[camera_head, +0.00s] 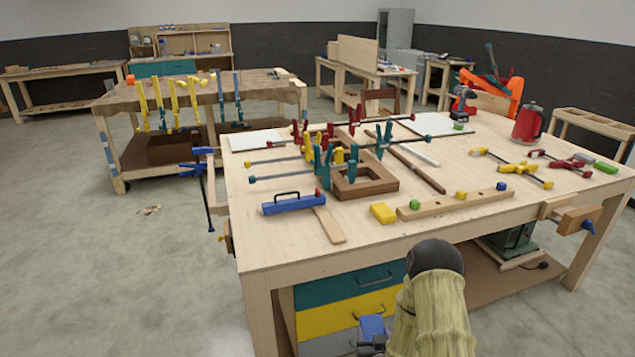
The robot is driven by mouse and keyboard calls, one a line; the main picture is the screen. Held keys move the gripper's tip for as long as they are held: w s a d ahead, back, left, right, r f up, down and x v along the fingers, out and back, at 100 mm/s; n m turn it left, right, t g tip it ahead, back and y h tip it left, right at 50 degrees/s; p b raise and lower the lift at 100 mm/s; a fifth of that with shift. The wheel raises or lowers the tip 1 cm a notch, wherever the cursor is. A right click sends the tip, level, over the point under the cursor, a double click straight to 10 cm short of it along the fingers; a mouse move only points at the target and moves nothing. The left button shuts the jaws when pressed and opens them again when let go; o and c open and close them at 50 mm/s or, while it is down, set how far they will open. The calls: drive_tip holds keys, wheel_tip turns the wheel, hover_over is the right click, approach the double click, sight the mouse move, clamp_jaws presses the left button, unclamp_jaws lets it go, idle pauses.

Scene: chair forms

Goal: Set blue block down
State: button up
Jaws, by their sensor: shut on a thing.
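A blue block (373,327) is at the bottom of the view, in front of the drawers and below the level of the tabletop. My gripper (371,344) is shut on it, and only a small dark part of the gripper shows at the lower edge. My arm's covered link and dark joint stand just to the right of the block. The wooden workbench (290,246) is in front of me, and the block is apart from its top.
The bench's front-left corner is bare.

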sight(377, 327)
drive_tip(key=r+p, duration=0.1)
drive_tip(key=r, duration=0.1)
drive_tip(key=s+r+p, duration=0.1)
drive_tip(key=r, duration=0.1)
drive_tip(key=r+p, duration=0.1)
drive_tip(key=shift+s+r+p, duration=0.25)
drive_tip(key=shift+r+p, duration=0.05)
drive_tip(key=shift+r, duration=0.1)
drive_tip(key=s+f, duration=0.4)
drive_tip(key=f, duration=0.1)
drive_tip(key=shift+s+f, duration=0.2)
drive_tip(key=shift+f, duration=0.1)
idle(0.4)
